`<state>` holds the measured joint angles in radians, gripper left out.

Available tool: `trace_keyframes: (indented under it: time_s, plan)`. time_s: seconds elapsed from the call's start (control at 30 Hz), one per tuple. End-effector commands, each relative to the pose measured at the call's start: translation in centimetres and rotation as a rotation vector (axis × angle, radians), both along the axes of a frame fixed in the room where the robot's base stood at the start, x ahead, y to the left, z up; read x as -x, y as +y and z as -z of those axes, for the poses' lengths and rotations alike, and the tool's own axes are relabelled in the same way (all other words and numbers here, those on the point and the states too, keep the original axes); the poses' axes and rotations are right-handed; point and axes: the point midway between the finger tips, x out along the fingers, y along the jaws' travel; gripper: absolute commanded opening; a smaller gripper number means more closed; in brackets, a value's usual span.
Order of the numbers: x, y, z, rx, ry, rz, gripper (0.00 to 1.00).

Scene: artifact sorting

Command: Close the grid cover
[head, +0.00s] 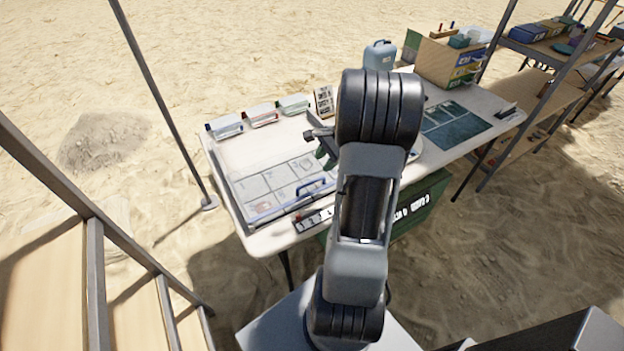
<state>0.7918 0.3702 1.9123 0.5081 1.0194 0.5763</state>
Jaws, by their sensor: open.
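The grid (240,200) is a shallow, pale tray with several marked cells on the left part of the table. A blue handle (313,187) shows at its front right side and appears to belong to the clear grid cover. The cover's panel is hard to make out, so I cannot tell whether it lies fully flat. My gripper (318,147) is open and looks empty, above the far right part of the grid and apart from the blue handle. My arm hides the grid's right end and the table behind it.
A dark green mat (455,128) lies to the right. A tent pole (160,100) rises at left.

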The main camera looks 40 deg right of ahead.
Motion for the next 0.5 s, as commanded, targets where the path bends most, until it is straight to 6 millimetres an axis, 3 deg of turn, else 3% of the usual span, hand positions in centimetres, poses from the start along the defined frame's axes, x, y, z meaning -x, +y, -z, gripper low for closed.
trace_keyframes:
  time_s: [0.2, 0.5]
  plan:
    - [-0.9, 1.7, 4.0, -0.002, 0.003, -0.002, 0.40]
    - [-1.9, 3.1, 7.6, -0.001, 0.002, -0.003, 0.40]
